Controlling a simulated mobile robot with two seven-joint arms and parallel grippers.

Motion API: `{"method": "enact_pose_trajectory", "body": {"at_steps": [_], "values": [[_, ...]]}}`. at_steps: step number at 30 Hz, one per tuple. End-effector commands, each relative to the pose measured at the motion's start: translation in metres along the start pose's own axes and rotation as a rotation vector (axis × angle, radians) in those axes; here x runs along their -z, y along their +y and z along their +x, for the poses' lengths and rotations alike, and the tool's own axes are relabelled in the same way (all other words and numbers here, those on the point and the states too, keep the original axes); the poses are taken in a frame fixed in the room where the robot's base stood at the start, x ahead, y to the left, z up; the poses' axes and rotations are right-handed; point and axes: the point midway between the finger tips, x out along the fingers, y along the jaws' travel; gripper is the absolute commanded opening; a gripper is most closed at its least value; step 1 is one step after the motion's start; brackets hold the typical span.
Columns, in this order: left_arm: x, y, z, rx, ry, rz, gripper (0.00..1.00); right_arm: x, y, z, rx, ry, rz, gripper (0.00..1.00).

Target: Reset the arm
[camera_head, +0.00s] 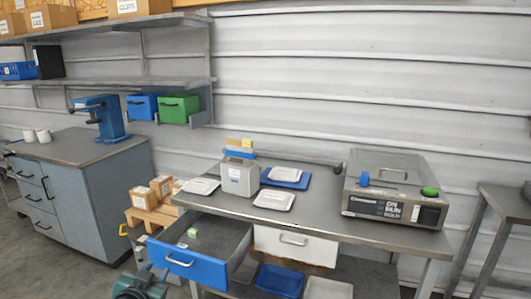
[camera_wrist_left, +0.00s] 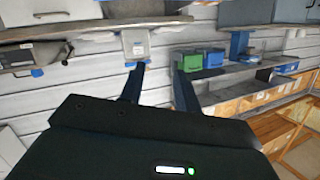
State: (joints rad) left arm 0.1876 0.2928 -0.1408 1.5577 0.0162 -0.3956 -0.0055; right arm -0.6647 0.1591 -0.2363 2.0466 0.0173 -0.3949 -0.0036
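My left gripper (camera_wrist_left: 159,68) shows in the left wrist view with its two dark fingers apart and nothing between them. My right gripper is not in view. The grey hopper box (camera_head: 239,180), with blue and yellow pieces on top, stands on the metal workbench (camera_head: 325,211). A grey box (camera_wrist_left: 136,46) appears beyond the fingertips in the left wrist view, which is upside down.
A blue-fronted drawer (camera_head: 178,262) stands pulled out from the bench and holds a small green item. White trays (camera_head: 274,200) and a grey machine (camera_head: 396,190) are on the bench. A cabinet (camera_head: 85,185) with a blue press (camera_head: 107,120) stands left. Blue and green bins (camera_head: 179,109) hang under the shelf.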

Motion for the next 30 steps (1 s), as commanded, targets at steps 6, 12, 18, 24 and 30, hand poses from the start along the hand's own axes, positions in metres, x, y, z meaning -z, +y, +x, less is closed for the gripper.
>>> {"method": "enact_pose_trajectory", "body": {"at_steps": [6,12,18,24,30], "values": [[-0.091,0.102,-0.098,-0.160,-0.131,-0.069,0.33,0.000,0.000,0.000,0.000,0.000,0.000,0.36],[-0.133,0.166,-0.199,-0.265,-0.242,-0.161,0.33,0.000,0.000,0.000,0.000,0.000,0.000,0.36],[-0.143,0.191,-0.254,-0.307,-0.302,-0.221,0.33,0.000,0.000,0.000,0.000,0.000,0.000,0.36],[-0.144,0.195,-0.263,-0.313,-0.313,-0.231,0.33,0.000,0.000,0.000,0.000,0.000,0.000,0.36],[-0.144,0.195,-0.263,-0.313,-0.313,-0.231,0.33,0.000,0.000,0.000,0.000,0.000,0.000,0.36]]}}
